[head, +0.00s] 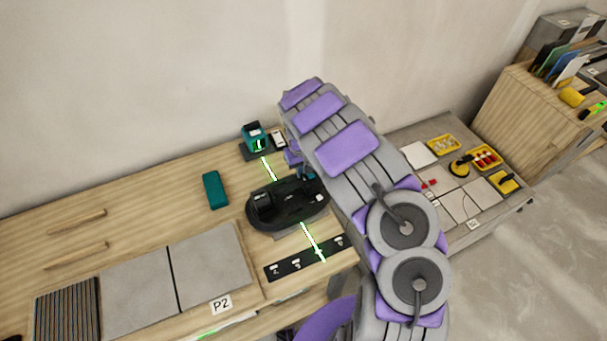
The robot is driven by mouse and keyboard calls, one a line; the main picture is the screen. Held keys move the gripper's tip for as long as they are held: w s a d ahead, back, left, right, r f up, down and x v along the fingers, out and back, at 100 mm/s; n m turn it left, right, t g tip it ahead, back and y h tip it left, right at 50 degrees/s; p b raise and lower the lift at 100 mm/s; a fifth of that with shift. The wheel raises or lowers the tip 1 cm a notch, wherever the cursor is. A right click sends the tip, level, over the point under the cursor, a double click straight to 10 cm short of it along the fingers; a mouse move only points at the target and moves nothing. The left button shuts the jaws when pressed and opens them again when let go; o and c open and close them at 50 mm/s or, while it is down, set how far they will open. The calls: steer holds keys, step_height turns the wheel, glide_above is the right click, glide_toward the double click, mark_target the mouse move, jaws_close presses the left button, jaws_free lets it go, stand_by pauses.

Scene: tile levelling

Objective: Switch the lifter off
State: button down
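A black oval device with a raised rim or handle, which looks like the lifter (264,211), sits on the wooden workbench near its right end. A small pale patch shows on its right side; I cannot make out the switch or its position. My gripper (307,174) is at the far right part of the device, mostly hidden behind my grey and purple arm. I cannot tell whether its fingers touch the device, or whether they are open or shut.
A teal laser level (254,138) stands behind, casting a green line across the bench (150,225). A teal case (215,190) lies to the left. Grey tiles (208,268) and a black marked strip (286,266) lie in front. A tiled table (462,208) with yellow trays stands right.

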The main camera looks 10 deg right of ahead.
steer(key=shift+a, duration=0.45)
steer(key=shift+d+r+p, duration=0.15)
steer(key=shift+r+p, duration=0.55)
steer(key=shift+r, duration=0.7)
steer(key=shift+r+p, duration=0.8)
steer(key=shift+r, duration=1.25)
